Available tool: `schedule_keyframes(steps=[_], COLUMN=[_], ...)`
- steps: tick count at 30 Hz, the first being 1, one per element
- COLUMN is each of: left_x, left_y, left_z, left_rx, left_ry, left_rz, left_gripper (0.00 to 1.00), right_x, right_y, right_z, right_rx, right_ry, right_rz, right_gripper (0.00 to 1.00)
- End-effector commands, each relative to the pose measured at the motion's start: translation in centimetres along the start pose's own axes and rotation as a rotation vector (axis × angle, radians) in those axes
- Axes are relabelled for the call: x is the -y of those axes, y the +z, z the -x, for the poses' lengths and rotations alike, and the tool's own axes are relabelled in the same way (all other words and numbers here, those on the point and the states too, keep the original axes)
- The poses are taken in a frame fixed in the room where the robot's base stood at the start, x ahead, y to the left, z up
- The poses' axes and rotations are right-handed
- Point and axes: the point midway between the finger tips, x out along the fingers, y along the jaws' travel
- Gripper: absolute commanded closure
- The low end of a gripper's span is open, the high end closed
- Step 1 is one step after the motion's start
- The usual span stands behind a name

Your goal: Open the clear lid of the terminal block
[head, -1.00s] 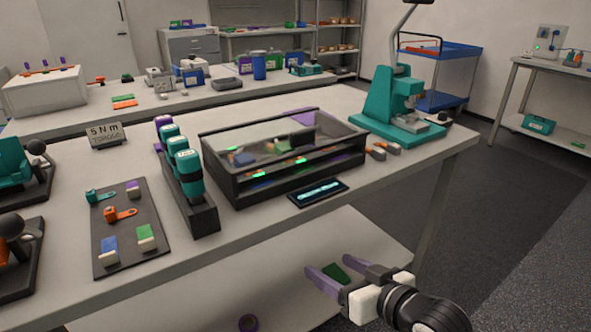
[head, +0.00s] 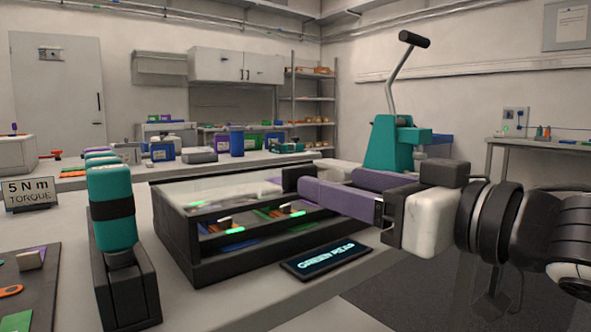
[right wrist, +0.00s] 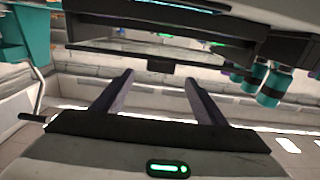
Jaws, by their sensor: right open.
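The terminal block (head: 175,235) is a low black box on the table, with a clear lid (head: 225,190) lying closed over its top. Green lights and coloured parts show inside. A dark tab (head: 294,174) stands at the lid's front edge. My right gripper (head: 312,184) is open and level at the box's front right, its purple fingers pointing at the tab. In the right wrist view, the tab (right wrist: 160,66) sits centred between the fingertips (right wrist: 159,76), and I see no contact. The fingers hide the box's right part. My left gripper is out of view.
A small display (head: 326,260) lies in front of the box. A teal press (head: 388,148) stands behind my right gripper.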

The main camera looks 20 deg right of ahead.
Motion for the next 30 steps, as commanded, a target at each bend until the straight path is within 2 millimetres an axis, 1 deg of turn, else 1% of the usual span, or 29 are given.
schedule_keyframes(steps=[1,7,9,11,13,18,23,30], left_x=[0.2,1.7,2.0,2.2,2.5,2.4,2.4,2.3], left_y=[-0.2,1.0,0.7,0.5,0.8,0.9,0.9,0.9], left_z=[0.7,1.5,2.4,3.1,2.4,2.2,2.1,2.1], left_rx=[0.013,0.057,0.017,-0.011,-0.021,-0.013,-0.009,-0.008], left_ry=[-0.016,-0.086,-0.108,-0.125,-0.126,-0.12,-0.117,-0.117], left_rz=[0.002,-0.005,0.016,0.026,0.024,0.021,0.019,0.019], left_gripper=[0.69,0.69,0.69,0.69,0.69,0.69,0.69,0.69], right_x=[0.1,0.2,0.1,0.1,0.1,0.1,0.1,0.1], right_y=[-0.6,-0.6,-0.7,-0.7,0.0,0.1,0.0,0.0], right_z=[-0.4,-1.8,-3.3,-4.2,-5.6,-8.1,-9.2,-9.4], right_rx=[0.006,0.007,0.006,0.005,-0.002,-0.001,-0.001,-0.001], right_ry=[-0.002,-0.005,-0.004,-0.004,-0.004,-0.003,-0.002,-0.003], right_rz=[-0.003,-0.001,-0.005,-0.004,-0.003,-0.001,0.002,0.003], right_gripper=[0.34,0.34,0.34,0.34,0.34,0.34,0.34,0.34])
